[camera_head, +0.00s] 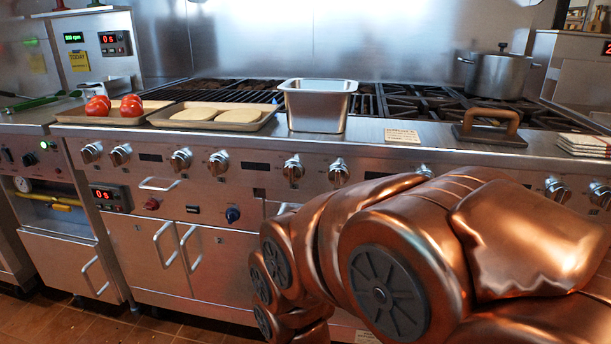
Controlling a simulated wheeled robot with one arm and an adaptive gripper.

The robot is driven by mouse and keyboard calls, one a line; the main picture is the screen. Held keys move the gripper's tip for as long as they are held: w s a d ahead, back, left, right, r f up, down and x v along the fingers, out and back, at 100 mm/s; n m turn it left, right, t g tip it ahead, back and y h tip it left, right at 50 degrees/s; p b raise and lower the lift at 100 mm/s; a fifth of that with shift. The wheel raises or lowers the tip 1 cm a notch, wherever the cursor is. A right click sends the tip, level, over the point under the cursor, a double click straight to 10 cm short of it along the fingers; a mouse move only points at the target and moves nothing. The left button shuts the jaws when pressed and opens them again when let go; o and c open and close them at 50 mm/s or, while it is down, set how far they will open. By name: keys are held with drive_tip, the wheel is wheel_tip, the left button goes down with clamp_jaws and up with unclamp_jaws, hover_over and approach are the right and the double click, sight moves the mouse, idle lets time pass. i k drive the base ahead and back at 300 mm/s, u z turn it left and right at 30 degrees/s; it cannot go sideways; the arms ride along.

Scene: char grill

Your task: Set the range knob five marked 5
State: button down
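A row of silver range knobs runs along the front panel. At the left are a pair (91,152) and (121,154), then another pair (180,160) and (218,163). Near the middle are a knob (293,169) and its right neighbour (338,173). Counting from the left, the first of these middle knobs is the fifth, but I cannot read any number 5 on it. Another knob (425,170) is partly hidden behind my copper arm. Two more knobs (557,190) and (600,195) show at the far right. My gripper is not in view; my arm fills the lower right.
A steel pan (318,108) stands on the counter edge above the middle knobs. Trays with tomatoes (98,106) and flat pale slabs (238,116) lie to its left. A grill press (489,127) and a pot (495,77) are right. Door handles (165,243) protrude below.

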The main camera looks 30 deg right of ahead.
sight(293, 170)
drive_tip(key=u, duration=0.55)
drive_tip(key=k, duration=1.3)
drive_tip(key=z, duration=0.25)
drive_tip(key=i, duration=0.65)
drive_tip(key=z, duration=1.1)
drive_tip(key=i, duration=0.65)
drive_tip(key=z, duration=0.2)
